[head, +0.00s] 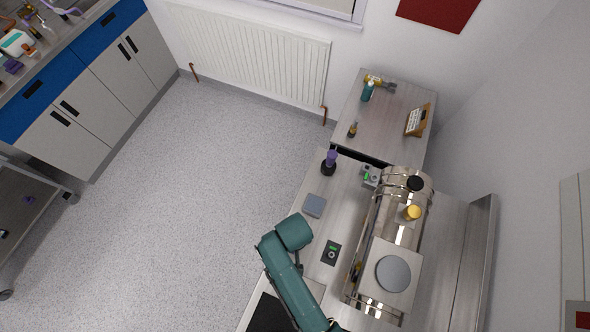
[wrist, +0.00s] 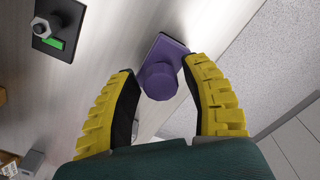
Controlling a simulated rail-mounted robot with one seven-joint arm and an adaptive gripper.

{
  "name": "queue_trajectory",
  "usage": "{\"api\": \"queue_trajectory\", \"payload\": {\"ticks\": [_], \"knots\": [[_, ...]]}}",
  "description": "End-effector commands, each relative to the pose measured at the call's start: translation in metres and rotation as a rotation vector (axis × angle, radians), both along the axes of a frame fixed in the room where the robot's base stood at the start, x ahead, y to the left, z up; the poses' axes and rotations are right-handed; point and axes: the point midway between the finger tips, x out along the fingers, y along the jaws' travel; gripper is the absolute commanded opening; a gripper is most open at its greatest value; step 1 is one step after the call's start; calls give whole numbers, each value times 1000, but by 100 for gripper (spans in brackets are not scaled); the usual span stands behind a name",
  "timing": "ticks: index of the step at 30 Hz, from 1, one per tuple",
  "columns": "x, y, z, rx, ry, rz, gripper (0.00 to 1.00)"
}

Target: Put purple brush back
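In the wrist view a purple piece, seemingly the purple brush (wrist: 160,80), shows a round end in front of a flat block. My gripper (wrist: 157,68) has its two yellow-ribbed fingers spread on either side of the round end. I see a small gap on the right; contact on the left is unclear. In the head view my teal arm hides the gripper. A purple-topped item in a dark base (head: 331,160) stands near the far end of the steel bench; I cannot tell whether it is the same piece.
A shiny metal cylinder apparatus (head: 410,190) stands to the right. A side table (head: 390,115) holds bottles.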

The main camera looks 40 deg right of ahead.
Motion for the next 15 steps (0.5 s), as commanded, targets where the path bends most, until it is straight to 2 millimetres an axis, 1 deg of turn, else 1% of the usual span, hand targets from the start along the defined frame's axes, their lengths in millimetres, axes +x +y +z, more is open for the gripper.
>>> {"api": "queue_trajectory", "payload": {"ticks": [2,5,8,12,15], "knots": [[0,0,2,0,-1,0,47],[1,0,11,-1,-2,0,47],[1,0,31,0,-5,0,47],[1,0,67,-1,-6,0,47],[1,0,91,0,-4,0,47]]}}
